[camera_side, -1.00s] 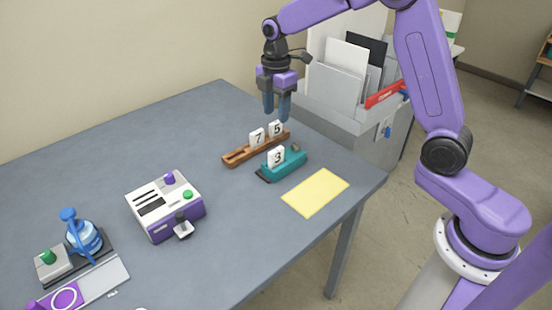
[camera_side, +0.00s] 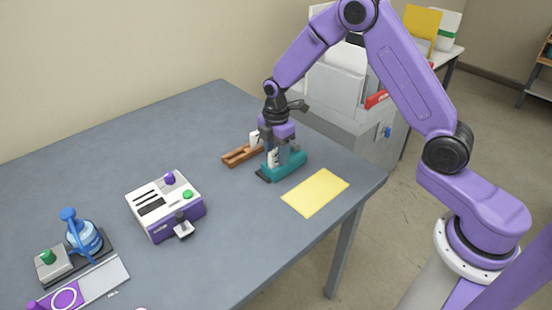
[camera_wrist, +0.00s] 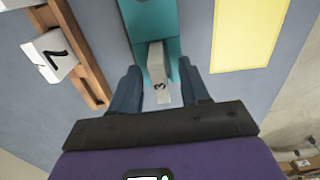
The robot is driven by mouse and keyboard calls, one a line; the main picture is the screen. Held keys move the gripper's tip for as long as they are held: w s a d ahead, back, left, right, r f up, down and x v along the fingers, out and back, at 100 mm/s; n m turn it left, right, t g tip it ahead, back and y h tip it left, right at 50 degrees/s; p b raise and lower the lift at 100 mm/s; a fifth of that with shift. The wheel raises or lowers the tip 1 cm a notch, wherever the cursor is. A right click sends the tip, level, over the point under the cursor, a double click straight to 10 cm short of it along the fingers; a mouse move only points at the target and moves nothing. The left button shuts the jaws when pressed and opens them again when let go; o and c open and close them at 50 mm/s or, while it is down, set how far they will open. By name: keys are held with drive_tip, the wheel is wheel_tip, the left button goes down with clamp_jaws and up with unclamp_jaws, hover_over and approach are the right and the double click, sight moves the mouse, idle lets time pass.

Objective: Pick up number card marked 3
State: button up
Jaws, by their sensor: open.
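The white card marked 3 (camera_side: 272,158) stands upright in the teal holder (camera_side: 287,167). In the wrist view the card (camera_wrist: 158,68) sits between my two blue fingers, with a gap on each side. The teal holder (camera_wrist: 172,18) extends away beneath it. My gripper (camera_side: 281,150) is lowered over the teal holder, its fingers open around the card. It also shows in the wrist view (camera_wrist: 160,88), with nothing clamped. In the side view the fingers partly cover the card.
A wooden rack (camera_side: 240,155) with a card marked 7 (camera_wrist: 50,55) stands close beside the teal holder. A yellow sheet (camera_side: 316,192) lies on the other side. A white and purple machine (camera_side: 165,205) stands to the left, with clear table between.

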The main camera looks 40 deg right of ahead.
drive_tip(key=shift+f, duration=0.6)
clamp_jaws()
drive_tip(key=shift+r, duration=0.15)
